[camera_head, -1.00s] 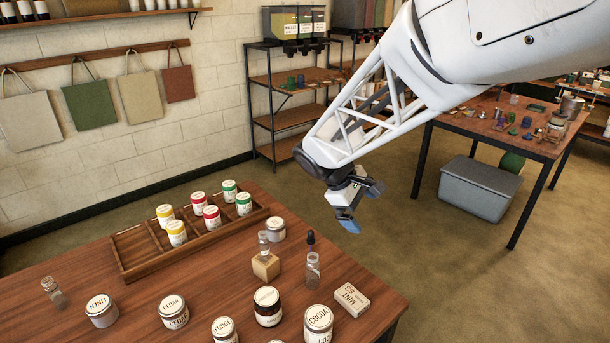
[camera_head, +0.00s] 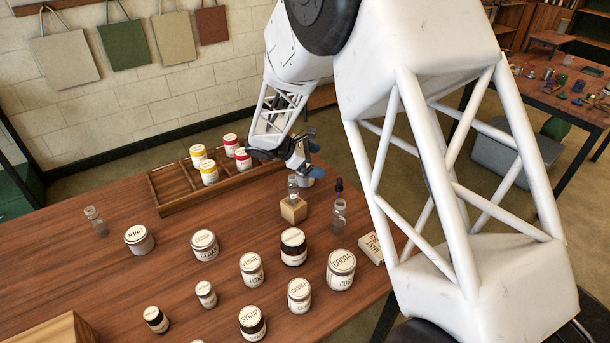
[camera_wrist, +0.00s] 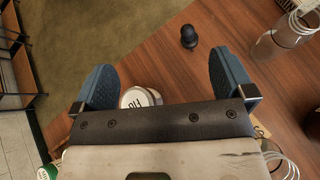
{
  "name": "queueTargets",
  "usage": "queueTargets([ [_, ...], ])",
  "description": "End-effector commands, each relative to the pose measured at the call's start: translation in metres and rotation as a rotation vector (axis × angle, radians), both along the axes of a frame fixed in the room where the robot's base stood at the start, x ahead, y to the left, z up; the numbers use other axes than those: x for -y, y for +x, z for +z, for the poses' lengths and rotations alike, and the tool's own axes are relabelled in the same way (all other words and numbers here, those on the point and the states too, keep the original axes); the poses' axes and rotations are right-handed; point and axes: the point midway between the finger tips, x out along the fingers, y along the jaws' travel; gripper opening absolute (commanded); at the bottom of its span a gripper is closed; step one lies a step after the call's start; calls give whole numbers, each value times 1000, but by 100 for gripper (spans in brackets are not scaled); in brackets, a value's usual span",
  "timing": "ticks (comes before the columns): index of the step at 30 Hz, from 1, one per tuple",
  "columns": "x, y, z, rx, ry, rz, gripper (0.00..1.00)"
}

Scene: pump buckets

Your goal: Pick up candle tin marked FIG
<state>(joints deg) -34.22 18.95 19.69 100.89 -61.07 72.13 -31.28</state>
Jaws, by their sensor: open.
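A pale round tin (camera_wrist: 140,97) with a white lid shows in the wrist view near the left finger, partly covered by my gripper's body. The readable part of its lid looks like the start of FIG. My gripper (camera_wrist: 163,82) is open, with a blue finger on each side and nothing held. In the head view my gripper (camera_head: 313,158) is over the table's far edge, behind the small wooden block. The tin is hidden or nearly hidden behind my gripper there.
A compartment tray (camera_head: 170,189) with red and yellow tins lies left. Several labelled tins and jars, such as COCOA (camera_head: 341,270), stand nearer.

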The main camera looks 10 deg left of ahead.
Motion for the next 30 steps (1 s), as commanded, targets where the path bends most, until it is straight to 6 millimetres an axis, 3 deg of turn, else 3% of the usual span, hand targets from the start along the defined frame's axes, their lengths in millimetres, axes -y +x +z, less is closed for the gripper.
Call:
queueTargets([
  [6,-54,15,-45,-36,-110,130,100],
  [15,-101,24,-84,-62,-211,247,100],
  [30,-108,25,-91,-66,-230,267,100],
])
